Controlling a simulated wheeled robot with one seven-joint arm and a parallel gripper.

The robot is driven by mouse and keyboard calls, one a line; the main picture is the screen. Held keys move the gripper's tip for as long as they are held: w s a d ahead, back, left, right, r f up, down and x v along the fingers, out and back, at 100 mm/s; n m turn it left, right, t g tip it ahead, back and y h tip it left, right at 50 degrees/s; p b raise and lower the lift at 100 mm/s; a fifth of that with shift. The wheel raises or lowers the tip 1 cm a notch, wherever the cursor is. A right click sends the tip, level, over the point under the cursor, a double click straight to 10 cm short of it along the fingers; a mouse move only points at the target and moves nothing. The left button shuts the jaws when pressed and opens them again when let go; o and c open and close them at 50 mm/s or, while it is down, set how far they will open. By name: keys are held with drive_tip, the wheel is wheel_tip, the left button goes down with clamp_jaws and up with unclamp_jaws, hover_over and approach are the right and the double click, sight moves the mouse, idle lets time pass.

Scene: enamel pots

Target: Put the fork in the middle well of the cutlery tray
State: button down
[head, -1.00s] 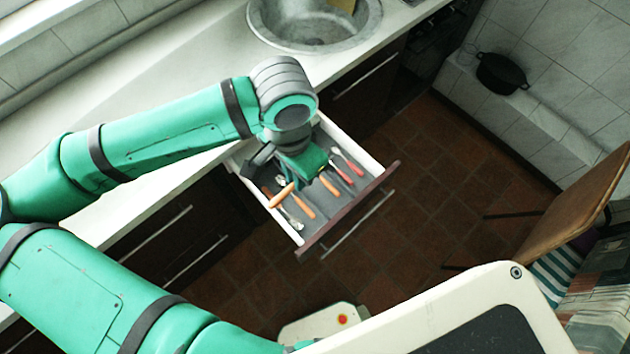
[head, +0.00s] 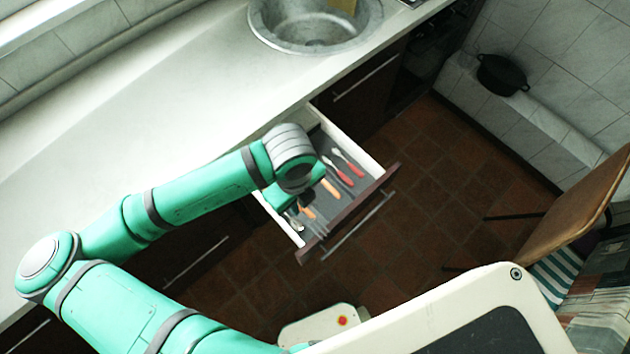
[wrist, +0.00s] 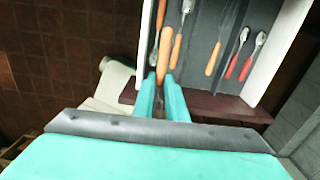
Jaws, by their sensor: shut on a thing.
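My gripper (wrist: 161,84) is shut on an orange handle (wrist: 164,56), which I take to be the fork's; its metal end is not clearly visible. In the head view my wrist hides the fork and most of my gripper (head: 281,200). My gripper is at the left part of the open drawer, over or in the dark grey cutlery tray (wrist: 205,22). I cannot tell whether the fork touches the tray. Another orange-handled piece (wrist: 213,58) lies near the tray's middle, and it also shows in the head view (head: 331,188).
Two red-handled pieces (head: 345,178) lie at the tray's right. More orange-handled cutlery (head: 307,211) lies at the left, close to my fingers. The drawer's white side wall (wrist: 278,50) and dark front (head: 350,213) bound the space. The worktop (head: 190,90) is clear.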

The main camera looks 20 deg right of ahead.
drive_tip(key=w+d+f, duration=0.2)
drive_tip(key=w+f, duration=0.1)
drive_tip(key=w+d+f, duration=0.3)
drive_tip(key=w, duration=0.1)
drive_tip(key=w+d+f, duration=0.2)
drive_tip(key=w+f, duration=0.1)
drive_tip(key=shift+w+d, duration=0.25)
drive_tip(key=shift+w+d+f, duration=0.3)
drive_tip(key=shift+w+f, duration=0.15)
drive_tip(key=shift+f, duration=1.7)
drive_tip(key=c, duration=1.8)
unclamp_jaws()
drive_tip(key=shift+r, duration=0.1)
wheel_tip(320, 180, up, 12)
